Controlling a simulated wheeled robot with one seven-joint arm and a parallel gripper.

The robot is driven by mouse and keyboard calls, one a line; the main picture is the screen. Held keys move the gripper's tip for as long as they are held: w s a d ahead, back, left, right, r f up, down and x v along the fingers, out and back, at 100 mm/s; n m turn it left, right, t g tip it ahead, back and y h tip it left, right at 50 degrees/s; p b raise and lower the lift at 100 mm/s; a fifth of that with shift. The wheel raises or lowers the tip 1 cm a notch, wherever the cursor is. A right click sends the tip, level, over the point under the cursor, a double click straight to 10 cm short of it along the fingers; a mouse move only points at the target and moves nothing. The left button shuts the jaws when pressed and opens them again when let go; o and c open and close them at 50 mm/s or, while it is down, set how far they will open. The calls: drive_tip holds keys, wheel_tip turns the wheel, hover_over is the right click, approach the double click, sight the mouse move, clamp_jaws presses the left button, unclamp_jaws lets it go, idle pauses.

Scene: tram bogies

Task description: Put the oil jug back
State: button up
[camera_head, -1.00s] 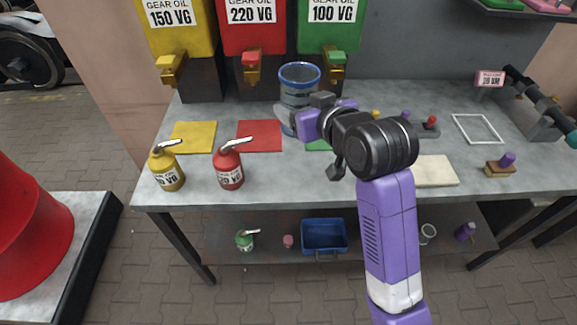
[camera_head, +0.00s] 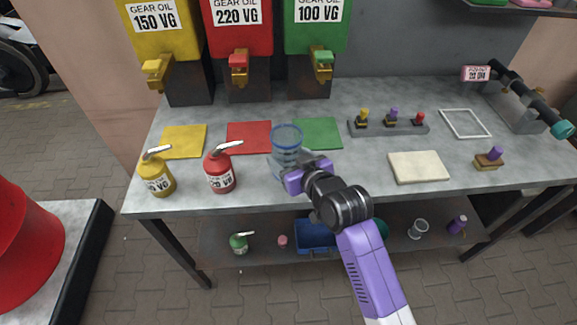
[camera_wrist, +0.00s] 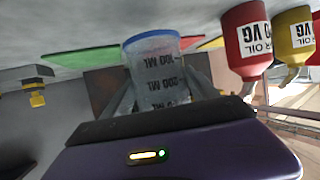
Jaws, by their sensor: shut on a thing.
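The clear measuring jug (camera_head: 286,139) with a blue rim is at the middle of the bench, in front of the red and green mats. It is upright. My gripper (camera_head: 284,166) is shut on it from the front right. In the wrist view the jug (camera_wrist: 160,70) shows upside down between my fingers, with dark volume marks on its side. I see no clear oil level in it. I cannot tell whether its base touches the bench.
A red oil can (camera_head: 220,172) and yellow oil can (camera_head: 156,175) stand at the left front. The green mat (camera_head: 318,133), peg rack (camera_head: 388,128), cream pad (camera_head: 418,167) and white frame (camera_head: 465,123) lie rightward. The lower shelf holds a green can (camera_head: 238,243), blue bin (camera_head: 315,237) and clear cup (camera_head: 418,228).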

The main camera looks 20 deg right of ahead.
drive_tip(key=shift+f, duration=1.8)
drive_tip(key=shift+f, duration=0.1)
drive_tip(key=shift+f, duration=0.1)
drive_tip(key=o, duration=1.5)
drive_tip(key=shift+r, duration=0.2)
drive_tip(key=v, duration=1.2)
drive_tip(key=shift+r+b, duration=0.1)
drive_tip(key=shift+b, duration=0.25)
